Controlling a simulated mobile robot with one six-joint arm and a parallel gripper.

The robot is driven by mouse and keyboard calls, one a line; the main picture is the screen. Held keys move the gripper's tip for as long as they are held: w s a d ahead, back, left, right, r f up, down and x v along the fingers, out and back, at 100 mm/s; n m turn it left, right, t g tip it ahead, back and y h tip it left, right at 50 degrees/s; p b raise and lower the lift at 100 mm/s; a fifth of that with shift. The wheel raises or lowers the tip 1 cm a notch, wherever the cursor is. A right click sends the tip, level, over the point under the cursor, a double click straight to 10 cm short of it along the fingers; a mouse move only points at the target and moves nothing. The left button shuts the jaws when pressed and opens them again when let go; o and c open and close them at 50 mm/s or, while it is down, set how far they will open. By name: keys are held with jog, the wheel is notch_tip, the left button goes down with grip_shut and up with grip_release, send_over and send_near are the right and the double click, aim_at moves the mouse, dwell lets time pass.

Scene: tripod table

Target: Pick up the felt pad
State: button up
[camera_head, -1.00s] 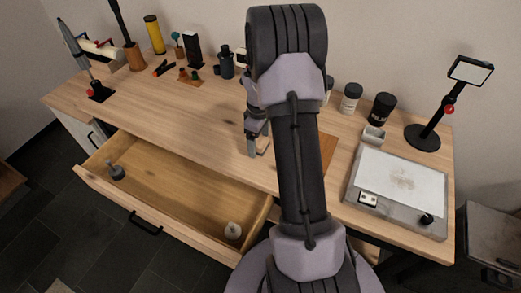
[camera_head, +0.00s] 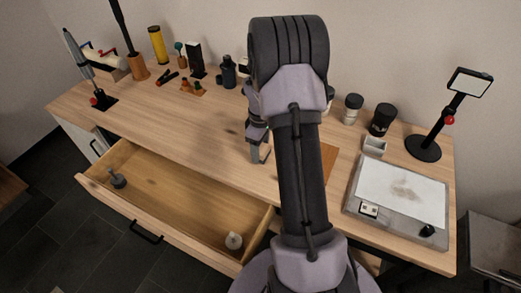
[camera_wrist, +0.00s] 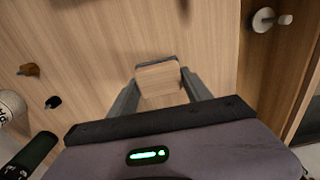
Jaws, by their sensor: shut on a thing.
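My gripper (camera_wrist: 160,78) is shut on a small flat piece, the felt pad (camera_wrist: 158,73), in the wrist view. The pad has a tan, wood-coloured face and a dark grey strip along its far edge. One finger lies at each side of it. The wooden tabletop (camera_wrist: 90,45) lies beyond; I cannot tell how far the pad is above it. In the head view my gripper (camera_head: 259,153) is over the middle of the table near the open drawer, and my arm hides much of it.
The open drawer (camera_head: 185,208) holds a grey piece (camera_head: 118,180) and a pale round piece (camera_head: 234,241). A grey plate with a white top (camera_head: 400,190) and a mirror stand (camera_head: 423,148) are at right. Bottles and tools line the back edge. The left-middle tabletop is clear.

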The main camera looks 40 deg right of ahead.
jog(key=shift+s+a+r+p, duration=0.15)
jog(key=shift+r+p, duration=0.15)
jog(key=shift+r, duration=0.35)
jog(key=shift+s+r+p, duration=0.15)
jog(key=shift+r+p, duration=0.15)
jog(key=shift+r, duration=0.3)
jog(key=s+a+p, duration=0.1)
jog(key=s+a, duration=0.1)
jog(key=s, duration=0.2)
jog(key=s+a+p, duration=0.1)
jog(key=s+a, duration=0.2)
jog(key=s, duration=0.1)
jog(key=s+a+r+p, duration=0.1)
jog(key=s+a, duration=0.2)
jog(key=s, duration=0.2)
jog(key=shift+s, duration=0.1)
